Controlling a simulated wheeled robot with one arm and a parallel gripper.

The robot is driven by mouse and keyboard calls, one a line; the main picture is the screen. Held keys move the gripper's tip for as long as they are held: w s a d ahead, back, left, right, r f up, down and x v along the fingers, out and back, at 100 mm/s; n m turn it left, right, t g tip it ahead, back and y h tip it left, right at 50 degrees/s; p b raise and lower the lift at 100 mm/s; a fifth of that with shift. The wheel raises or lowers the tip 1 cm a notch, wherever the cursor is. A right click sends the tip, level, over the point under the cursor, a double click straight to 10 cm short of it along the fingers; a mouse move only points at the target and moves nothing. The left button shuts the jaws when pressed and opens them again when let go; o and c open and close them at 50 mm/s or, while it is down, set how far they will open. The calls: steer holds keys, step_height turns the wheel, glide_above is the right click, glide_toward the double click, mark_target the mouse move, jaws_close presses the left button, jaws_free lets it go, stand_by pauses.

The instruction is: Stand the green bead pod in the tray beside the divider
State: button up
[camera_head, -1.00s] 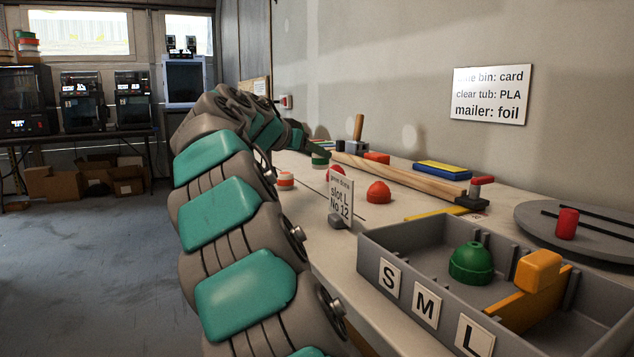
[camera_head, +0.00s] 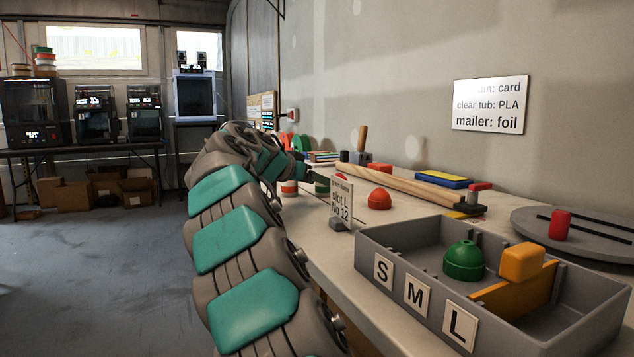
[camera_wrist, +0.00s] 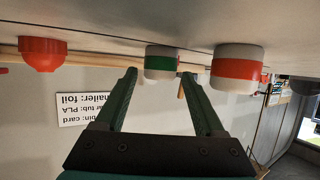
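A white pod with a green band (camera_head: 322,187) stands on the bench, partly hidden by a slot sign. In the wrist view this green-banded pod (camera_wrist: 160,64) appears upside down, between and just beyond my fingertips. My gripper (camera_wrist: 159,72) is open and empty; in the head view its end (camera_head: 314,173) is low beside the pod, and contact cannot be told. The grey tray (camera_head: 400,240), labelled S, M, L, is at front right. It holds an orange divider (camera_head: 515,297) with a thick orange top, and a green domed piece (camera_head: 464,262) left of the divider.
A white pod with an orange-red band (camera_head: 289,188) stands close to the gripper. A grey turntable (camera_head: 530,222) with a red cylinder is at right.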

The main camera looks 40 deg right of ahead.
steer(key=shift+o, duration=0.6)
